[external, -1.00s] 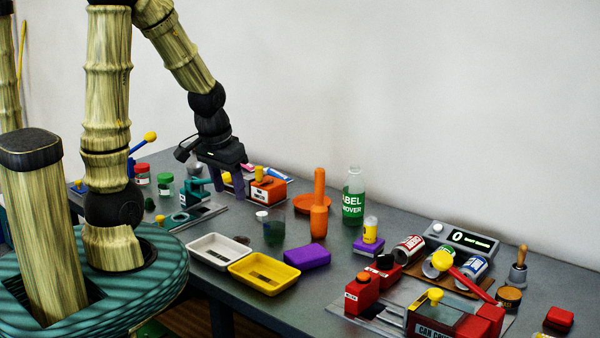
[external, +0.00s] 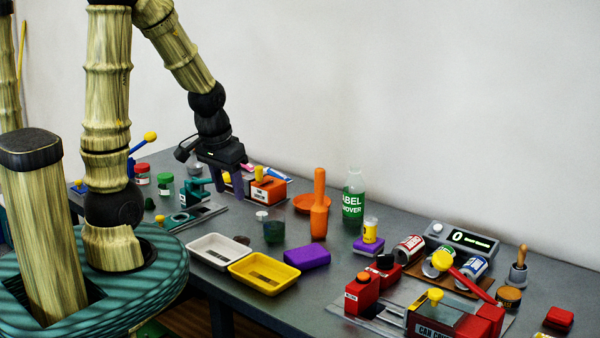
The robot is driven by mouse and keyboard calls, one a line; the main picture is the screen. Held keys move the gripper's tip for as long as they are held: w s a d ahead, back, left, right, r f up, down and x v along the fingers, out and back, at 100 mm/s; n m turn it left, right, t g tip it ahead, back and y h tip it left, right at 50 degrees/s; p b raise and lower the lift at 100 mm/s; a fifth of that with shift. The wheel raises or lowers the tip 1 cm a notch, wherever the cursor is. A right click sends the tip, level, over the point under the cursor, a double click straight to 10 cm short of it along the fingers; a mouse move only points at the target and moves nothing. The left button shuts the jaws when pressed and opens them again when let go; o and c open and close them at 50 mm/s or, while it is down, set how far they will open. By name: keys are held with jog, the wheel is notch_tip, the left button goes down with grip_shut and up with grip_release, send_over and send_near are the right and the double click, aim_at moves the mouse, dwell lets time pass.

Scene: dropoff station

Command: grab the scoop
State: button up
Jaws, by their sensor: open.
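An orange tool with an upright handle (external: 319,190) stands on the grey table near the middle of the external view; it looks like the scoop. Its wider lower part is at the bottom, and an orange round dish (external: 302,203) shows beside and behind it. My gripper (external: 227,185) is to the left of the tool, pointing down with its purple fingers apart. It is empty and well clear of the scoop. The fingertips overlap the area of an orange block device in the picture; I cannot tell whether they touch anything.
An orange device with a yellow knob (external: 268,190) stands between my gripper and the scoop. A dark cup (external: 274,231), a purple block (external: 307,256) and white (external: 219,250) and yellow (external: 264,273) trays lie in front. A green-labelled bottle (external: 353,199) stands right of the scoop.

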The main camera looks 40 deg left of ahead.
jog(key=d+f+n+g+h+b, duration=0.1)
jog(key=d+f+n+g+h, duration=0.25)
jog(key=f+n+h, duration=0.6)
jog(key=w+a+r+n+t+h, duration=0.2)
jog(key=w+a+n+t, duration=0.9)
jog(key=n, duration=0.7)
jog(key=w+r+t, duration=0.1)
jog(key=w+t, duration=0.1)
jog(key=t, duration=0.1)
jog(key=shift+w+a+b, duration=0.2)
jog(key=shift+w+b, duration=0.1)
jog(key=shift+b, duration=0.05)
jog(key=shift+n+h, duration=0.25)
